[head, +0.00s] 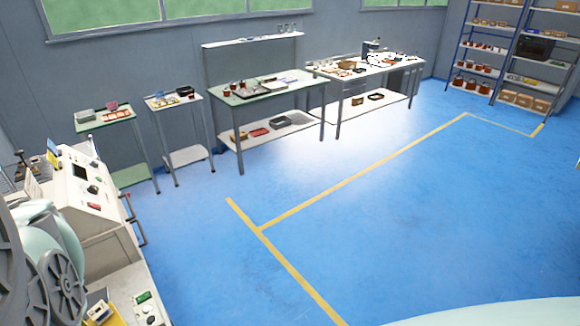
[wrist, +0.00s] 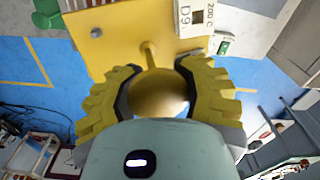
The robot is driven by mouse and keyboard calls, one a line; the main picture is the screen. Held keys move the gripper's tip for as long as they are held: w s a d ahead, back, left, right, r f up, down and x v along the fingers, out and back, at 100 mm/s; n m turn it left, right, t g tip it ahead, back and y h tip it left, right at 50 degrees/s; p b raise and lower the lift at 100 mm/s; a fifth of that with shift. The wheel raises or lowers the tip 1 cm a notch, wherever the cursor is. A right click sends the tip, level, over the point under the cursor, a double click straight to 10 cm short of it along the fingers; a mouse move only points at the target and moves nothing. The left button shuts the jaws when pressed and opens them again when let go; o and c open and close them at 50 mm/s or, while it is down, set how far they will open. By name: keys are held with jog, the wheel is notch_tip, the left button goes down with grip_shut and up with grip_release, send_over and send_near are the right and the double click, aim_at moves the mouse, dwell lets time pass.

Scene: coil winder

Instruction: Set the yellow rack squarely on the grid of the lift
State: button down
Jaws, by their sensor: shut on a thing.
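My gripper (wrist: 160,80) shows in the wrist view, its yellow ribbed fingers with dark pads closed around a yellow ball knob (wrist: 158,95). A thin stem joins the knob to a flat yellow plate (wrist: 115,40). I cannot tell for sure whether this plate is the yellow rack. A white block with a label reading "200 C D9" (wrist: 196,20) sits at the plate's edge. In the head view a small yellow piece (head: 112,318) shows at the bottom left. The lift and its grid cannot be made out in either view.
A pale machine with a control panel (head: 88,190) stands at the left; a box with a green button (head: 143,297) is below it. Tables with small goods, such as the green-topped one (head: 265,88), line the wall. The blue floor (head: 400,220) is clear in the middle.

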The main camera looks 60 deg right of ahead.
jog(key=s+f+m, duration=0.1)
jog(key=s, duration=0.1)
jog(key=s+a+f+m+p, duration=0.1)
jog(key=s, duration=0.1)
jog(key=s+a+f+m+p, duration=0.1)
jog(key=s, duration=0.1)
jog(key=shift+s+f, duration=0.25)
jog(key=shift+s, duration=0.15)
notch_tip(320, 180, down, 3)
jog(key=b, duration=0.3)
jog(key=shift+w+f+b, duration=0.1)
jog(key=shift+f+b, duration=0.1)
jog(key=shift+b, duration=0.15)
notch_tip(320, 180, down, 3)
jog(key=b, duration=0.3)
jog(key=shift+b, duration=0.3)
jog(key=shift+f, duration=0.45)
jog(key=shift+w+a+b, duration=0.2)
jog(key=shift+w+b, duration=0.65)
jog(key=shift+w, duration=0.2)
jog(key=shift+r+p, duration=0.1)
jog(key=shift+p, duration=0.2)
jog(key=shift+f+b, duration=0.35)
jog(key=shift+f, duration=0.1)
jog(key=shift+c, duration=1.6)
grip_release()
